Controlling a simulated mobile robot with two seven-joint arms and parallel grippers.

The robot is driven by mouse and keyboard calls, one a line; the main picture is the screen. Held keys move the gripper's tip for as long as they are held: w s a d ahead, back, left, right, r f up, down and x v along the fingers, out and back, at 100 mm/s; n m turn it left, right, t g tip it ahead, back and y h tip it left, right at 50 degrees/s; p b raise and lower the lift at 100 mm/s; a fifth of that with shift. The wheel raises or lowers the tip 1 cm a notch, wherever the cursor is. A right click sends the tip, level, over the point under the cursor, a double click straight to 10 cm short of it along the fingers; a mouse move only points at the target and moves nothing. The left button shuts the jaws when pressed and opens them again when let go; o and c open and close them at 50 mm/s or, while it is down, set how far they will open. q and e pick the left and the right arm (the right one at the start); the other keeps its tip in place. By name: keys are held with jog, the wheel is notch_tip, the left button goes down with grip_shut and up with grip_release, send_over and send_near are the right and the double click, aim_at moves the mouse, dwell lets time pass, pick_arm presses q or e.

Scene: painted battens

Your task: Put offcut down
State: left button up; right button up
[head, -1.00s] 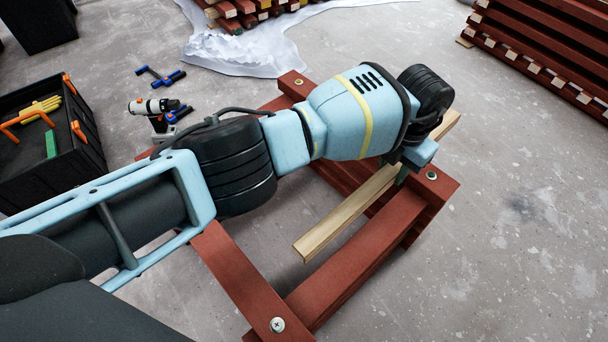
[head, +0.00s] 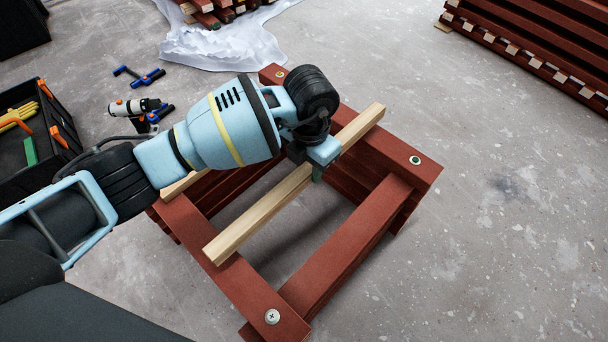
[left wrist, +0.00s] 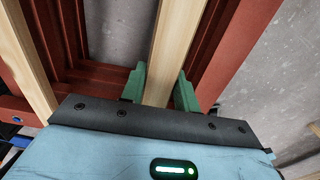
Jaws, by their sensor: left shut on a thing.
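My left gripper (head: 318,172) is shut on a pale, bare wood offcut (head: 258,212), gripping it past its middle towards the far end. The offcut spans the red batten frame (head: 335,255), with its ends over two opposite rails. I cannot tell whether it touches them. In the left wrist view the green fingers (left wrist: 162,90) stand on either side of the offcut (left wrist: 180,35). A second pale batten (head: 184,184) lies further left on the frame, partly hidden by my arm; it also shows in the left wrist view (left wrist: 22,58). My right gripper is not in view.
A black crate (head: 62,150) with tools stands at the left. A drill (head: 135,107) and blue-handled clamps (head: 140,75) lie on the floor near it. A white sheet (head: 215,45) and red batten stacks (head: 530,50) are at the back. The floor at right is clear.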

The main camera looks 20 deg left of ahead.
aim_at(304, 178)
pick_arm(q)
jog(key=shift+s+a, duration=0.1)
jog(key=shift+a, duration=0.1)
jog(key=f, duration=0.1)
jog(key=f+b, duration=0.2)
jog(key=shift+s+a, duration=0.15)
jog(key=shift+a, duration=0.1)
jog(key=shift+f, duration=0.35)
jog(key=shift+r, duration=0.1)
jog(key=o, duration=0.7)
jog(key=shift+f, duration=0.2)
jog(key=o, duration=0.4)
